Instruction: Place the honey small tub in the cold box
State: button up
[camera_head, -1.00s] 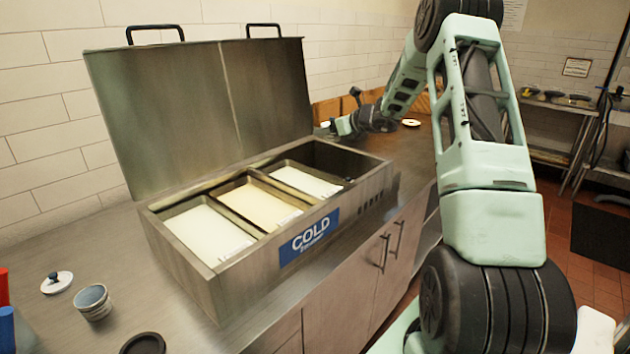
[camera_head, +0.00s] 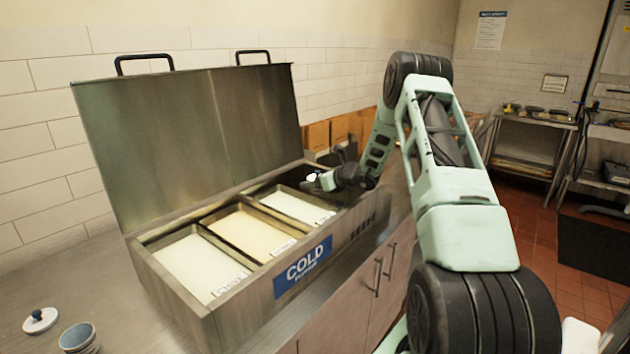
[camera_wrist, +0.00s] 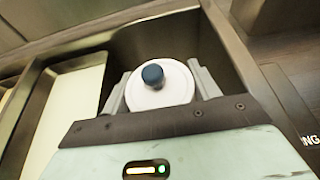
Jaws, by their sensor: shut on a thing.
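The honey small tub (camera_wrist: 172,92) shows in the wrist view as a white round tub or lid with a dark blue knob. My gripper (camera_wrist: 160,92) is shut on it, one finger on each side. In the head view the gripper (camera_head: 318,182) is at the right end of the cold box (camera_head: 225,303), and the tub is a small white spot there. The cold box is open, with a blue COLD label on its front. In the wrist view the tub is over the empty right compartment (camera_wrist: 203,42). I cannot tell its height above the floor of it.
Three filled pans (camera_head: 298,207) take up the left and middle of the box. The raised lid (camera_head: 190,140) stands behind it. A white lid with a dark knob (camera_head: 40,320) and a blue-grey cup (camera_head: 78,338) are on the counter at lower left.

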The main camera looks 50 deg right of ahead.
jog(key=shift+f+b, duration=0.3)
jog(key=shift+b, duration=0.15)
jog(key=shift+f+b, duration=0.25)
jog(key=shift+b, duration=0.15)
jog(key=o, duration=1)
jog(key=shift+r+p, duration=0.45)
jog(key=shift+p, duration=0.1)
jog(key=b+v, duration=0.2)
jog(key=v, duration=1)
jog(key=shift+r, duration=0.15)
